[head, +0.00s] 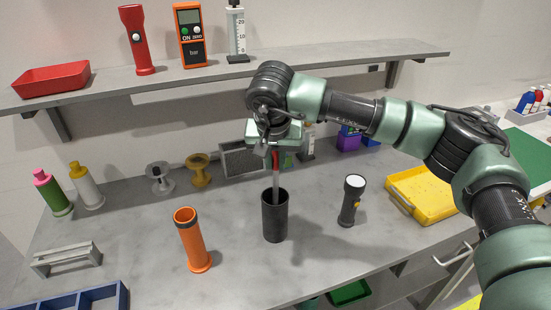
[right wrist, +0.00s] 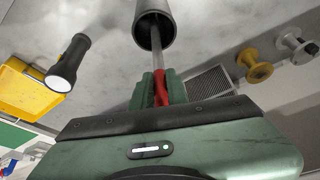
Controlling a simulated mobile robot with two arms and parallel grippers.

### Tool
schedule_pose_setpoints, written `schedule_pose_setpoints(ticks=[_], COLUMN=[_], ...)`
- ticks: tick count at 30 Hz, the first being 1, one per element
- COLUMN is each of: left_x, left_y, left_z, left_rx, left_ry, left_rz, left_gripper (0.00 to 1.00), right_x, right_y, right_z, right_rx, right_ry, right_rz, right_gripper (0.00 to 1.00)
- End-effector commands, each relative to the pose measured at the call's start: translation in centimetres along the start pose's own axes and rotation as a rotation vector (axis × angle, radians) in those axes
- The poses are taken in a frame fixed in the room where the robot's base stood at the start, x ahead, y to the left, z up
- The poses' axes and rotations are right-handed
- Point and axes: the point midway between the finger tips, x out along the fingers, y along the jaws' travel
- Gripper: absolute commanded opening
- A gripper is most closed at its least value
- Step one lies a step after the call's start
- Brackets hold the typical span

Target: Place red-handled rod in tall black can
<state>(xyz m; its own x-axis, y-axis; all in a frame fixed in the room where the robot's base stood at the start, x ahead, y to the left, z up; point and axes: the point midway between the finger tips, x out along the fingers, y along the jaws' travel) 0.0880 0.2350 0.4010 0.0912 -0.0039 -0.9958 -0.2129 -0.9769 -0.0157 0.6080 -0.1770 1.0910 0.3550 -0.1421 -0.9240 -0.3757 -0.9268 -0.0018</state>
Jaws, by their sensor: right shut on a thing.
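The tall black can (head: 275,217) stands upright on the grey bench, near the middle of the head view. The red-handled rod (head: 275,180) points downward, and its lower end is inside the can's mouth. My right gripper (head: 274,152) is above the can, shut on the rod's red handle. In the right wrist view the red handle (right wrist: 162,88) lies at the green fingers, and the shaft runs into the opening of the can (right wrist: 155,22). The rod's tip is hidden inside the can. My left gripper is not in view.
An orange tube (head: 191,240) stands left of the can and a black flashlight (head: 351,200) stands to its right. A yellow tray (head: 424,213) lies farther right. Yellow and grey spools (head: 198,171) stand behind. A shelf (head: 175,82) with several items runs above the bench.

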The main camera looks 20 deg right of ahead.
Motion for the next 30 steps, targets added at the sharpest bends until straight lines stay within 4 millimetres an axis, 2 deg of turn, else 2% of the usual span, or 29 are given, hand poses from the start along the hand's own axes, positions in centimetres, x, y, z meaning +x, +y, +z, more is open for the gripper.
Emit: schedule_pose_setpoints(ticks=[4,5,6,7,8,26,30], left_x=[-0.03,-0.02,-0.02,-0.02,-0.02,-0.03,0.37], left_y=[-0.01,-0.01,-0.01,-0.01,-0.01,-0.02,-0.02], left_z=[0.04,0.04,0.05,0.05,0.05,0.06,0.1], left_rx=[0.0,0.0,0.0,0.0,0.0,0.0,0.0], left_ry=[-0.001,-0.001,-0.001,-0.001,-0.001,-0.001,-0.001], left_rz=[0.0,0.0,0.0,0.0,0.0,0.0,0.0], left_gripper=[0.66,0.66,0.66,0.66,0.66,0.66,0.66], right_x=[-0.03,-0.02,-0.02,-0.02,-0.02,-0.04,-0.24], right_y=[0.01,0.01,0.02,0.02,0.02,0.01,-0.03], right_z=[-0.02,-0.01,-0.01,-0.01,-0.01,-0.01,0.81], right_rx=[0.0,0.0,0.0,0.0,0.0,0.0,-0.002], right_ry=[0.0,0.0,0.0,0.0,0.0,0.0,0.001], right_rz=[0.0,0.0,0.0,0.0,0.0,0.0,-0.001], right_gripper=[0.0,0.18,0.29,0.37,0.41,0.41,0.41])
